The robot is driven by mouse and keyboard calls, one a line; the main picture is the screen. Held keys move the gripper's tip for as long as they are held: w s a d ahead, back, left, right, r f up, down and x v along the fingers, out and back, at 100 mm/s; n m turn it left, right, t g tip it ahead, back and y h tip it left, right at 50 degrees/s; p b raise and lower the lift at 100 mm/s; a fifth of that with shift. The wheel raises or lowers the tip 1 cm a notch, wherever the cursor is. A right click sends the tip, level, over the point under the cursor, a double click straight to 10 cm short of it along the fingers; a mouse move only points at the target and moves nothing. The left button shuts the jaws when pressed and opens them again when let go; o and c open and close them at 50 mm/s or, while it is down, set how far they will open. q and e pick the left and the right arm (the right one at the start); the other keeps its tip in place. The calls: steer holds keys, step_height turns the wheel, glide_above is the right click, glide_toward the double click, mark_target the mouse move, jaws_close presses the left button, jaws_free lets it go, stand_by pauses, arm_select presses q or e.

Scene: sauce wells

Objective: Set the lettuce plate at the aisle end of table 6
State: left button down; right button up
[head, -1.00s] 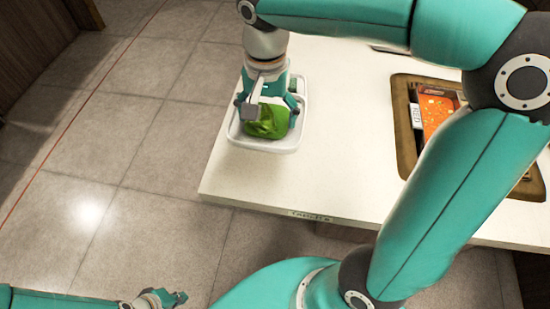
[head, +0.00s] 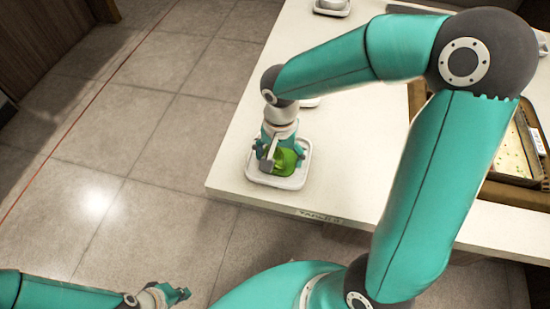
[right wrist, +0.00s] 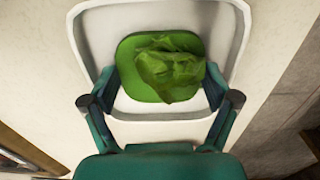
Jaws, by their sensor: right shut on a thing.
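The lettuce plate (head: 303,176) is a white, round-cornered dish with a green disc and crumpled green lettuce (right wrist: 168,68) in it. It is at the near left end of the pale table (head: 228,172), over the top near the corner; whether it touches the top I cannot tell. It also shows in the right wrist view (right wrist: 92,35). My right gripper (head: 280,156) points down and is shut on the plate, its fingers on either side of the green disc. My left gripper (head: 180,294) is low at the left, over the floor, empty, its fingers seemingly apart.
A brown tray (head: 515,194) with a pale box (head: 517,155) stands on the table's right part. A white dish (head: 332,7) is at the far side. Another white object (head: 310,102) is partly behind my right arm. A label (head: 318,215), too small to read surely, is on the front edge. Tiled floor lies left.

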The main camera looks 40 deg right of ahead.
mark_target(279, 158)
steer(key=shift+f, duration=0.2)
steer(key=o, duration=1.2)
steer(key=shift+o, duration=0.2)
steer(key=shift+r, duration=0.1)
steer(key=shift+r, duration=0.2)
step_height(279, 158, up, 12)
steer(key=p, duration=0.1)
steer(key=shift+f+p, duration=0.15)
steer(key=shift+p, duration=0.25)
